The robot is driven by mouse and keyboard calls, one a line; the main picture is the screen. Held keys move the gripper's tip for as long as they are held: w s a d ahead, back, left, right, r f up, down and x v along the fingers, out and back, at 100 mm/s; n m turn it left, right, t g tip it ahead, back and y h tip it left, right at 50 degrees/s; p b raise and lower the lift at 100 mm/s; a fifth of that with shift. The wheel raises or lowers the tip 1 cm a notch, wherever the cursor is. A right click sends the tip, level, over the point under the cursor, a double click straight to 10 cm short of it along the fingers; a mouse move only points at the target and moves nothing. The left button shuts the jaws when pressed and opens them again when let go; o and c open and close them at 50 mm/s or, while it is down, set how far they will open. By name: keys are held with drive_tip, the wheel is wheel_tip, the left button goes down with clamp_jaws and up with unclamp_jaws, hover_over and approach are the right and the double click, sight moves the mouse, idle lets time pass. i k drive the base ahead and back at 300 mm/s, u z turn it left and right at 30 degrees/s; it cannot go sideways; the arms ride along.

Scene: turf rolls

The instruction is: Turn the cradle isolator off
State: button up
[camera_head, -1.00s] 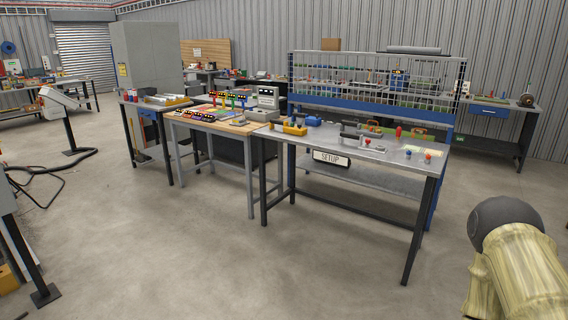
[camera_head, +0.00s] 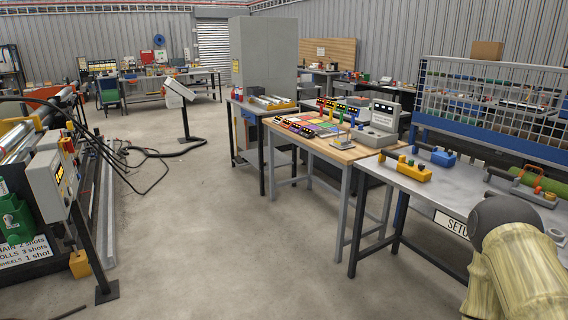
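No part that I can clearly make out as the cradle isolator shows in the head view. A grey control box (camera_head: 52,180) with a small lit yellow display stands on a dark post at the left, beside a long machine with rollers (camera_head: 22,146). Its small controls are too small to read. A second pale sloped panel (camera_head: 180,90) stands on a post farther back. A part of my arm, pale yellow with a dark round joint, shows at the lower right. My gripper's fingers are not in view.
A steel bench marked SETUP (camera_head: 408,187) stands at the right. A wood-topped bench (camera_head: 340,152) with coloured items adjoins it, and a tall grey cabinet (camera_head: 263,55) stands behind. Black cables (camera_head: 135,165) lie on the floor at left. The middle floor (camera_head: 215,235) is clear.

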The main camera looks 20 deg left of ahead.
sight(69, 147)
drive_tip(key=u, duration=0.9)
drive_tip(key=i, duration=1.45)
drive_tip(key=u, duration=0.85)
drive_tip(key=i, duration=1.4)
drive_tip(key=u, duration=0.4)
